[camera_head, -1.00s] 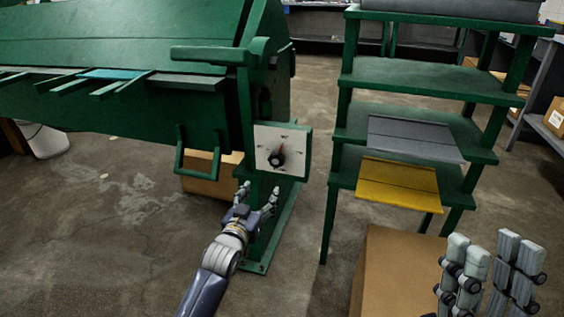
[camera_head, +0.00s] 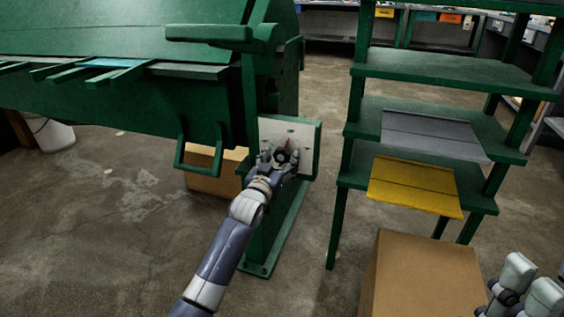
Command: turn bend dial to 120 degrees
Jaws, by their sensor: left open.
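The bend dial (camera_head: 281,156) is a dark round knob with a red pointer on a white square plate (camera_head: 300,134), mounted on the green brake machine's post. The pointer tips up and slightly right; the scale marks are too small to read. My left gripper (camera_head: 279,158) is at the dial, its open fingers on either side of the knob and covering the lower part of the plate. I cannot tell whether the fingers touch the knob. My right gripper (camera_head: 518,290) is cut off at the bottom right corner, far from the dial.
The green machine (camera_head: 110,110) fills the left, with a handle loop (camera_head: 197,168) beside the post. A green shelf rack (camera_head: 436,68) with grey (camera_head: 425,138) and yellow (camera_head: 414,187) sheets stands to the right. A cardboard box (camera_head: 425,272) is below it.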

